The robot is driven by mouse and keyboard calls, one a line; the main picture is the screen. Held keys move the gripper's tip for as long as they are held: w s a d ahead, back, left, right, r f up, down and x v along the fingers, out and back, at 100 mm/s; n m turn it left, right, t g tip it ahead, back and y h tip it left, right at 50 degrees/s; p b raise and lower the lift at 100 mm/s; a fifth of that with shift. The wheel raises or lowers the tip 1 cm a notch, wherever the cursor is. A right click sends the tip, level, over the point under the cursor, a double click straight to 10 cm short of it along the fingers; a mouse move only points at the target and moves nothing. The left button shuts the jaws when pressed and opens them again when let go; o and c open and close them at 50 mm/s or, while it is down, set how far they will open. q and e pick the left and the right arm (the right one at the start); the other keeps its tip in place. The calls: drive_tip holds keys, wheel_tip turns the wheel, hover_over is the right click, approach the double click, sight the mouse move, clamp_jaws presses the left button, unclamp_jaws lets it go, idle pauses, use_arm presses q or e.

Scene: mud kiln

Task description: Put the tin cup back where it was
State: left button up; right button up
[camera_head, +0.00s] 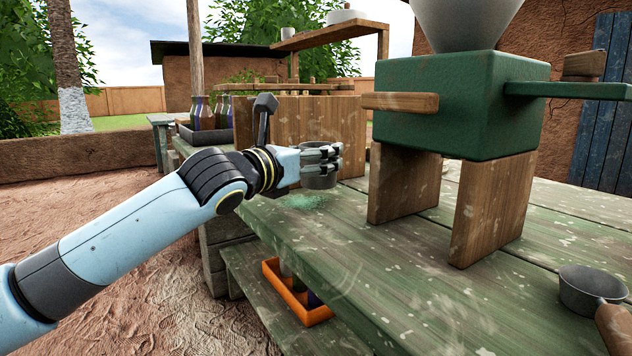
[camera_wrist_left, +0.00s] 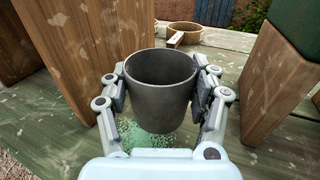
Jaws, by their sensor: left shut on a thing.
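My left gripper (camera_head: 325,158) reaches in from the left over the green plank table. It is shut on a grey tin cup (camera_head: 319,181). In the left wrist view the cup (camera_wrist_left: 160,88) is upright between the two fingers of the left gripper (camera_wrist_left: 161,92), and its open mouth looks empty. A patch of green powder (camera_head: 304,200) lies on the table just below the cup. I cannot tell if the cup's base touches the table. My right gripper is not in view.
A green box mill (camera_head: 462,105) stands on wooden legs to the right of the cup. A metal pan with a wooden handle (camera_head: 584,290) sits at the near right. An orange tray (camera_head: 290,300) is on the lower shelf. Bottles (camera_head: 203,113) stand further back. The table's front middle is clear.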

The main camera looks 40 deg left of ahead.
use_arm(q)
wheel_tip(320, 180, down, 3)
drive_tip(key=shift+b, duration=0.35)
drive_tip(key=shift+f, duration=0.1)
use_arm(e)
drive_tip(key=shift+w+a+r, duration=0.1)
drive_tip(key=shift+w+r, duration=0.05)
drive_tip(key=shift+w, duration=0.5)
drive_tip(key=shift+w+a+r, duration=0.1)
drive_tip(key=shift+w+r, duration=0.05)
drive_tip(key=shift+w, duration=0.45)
use_arm(q)
drive_tip(key=shift+f, duration=0.1)
drive_tip(key=o, duration=1.1)
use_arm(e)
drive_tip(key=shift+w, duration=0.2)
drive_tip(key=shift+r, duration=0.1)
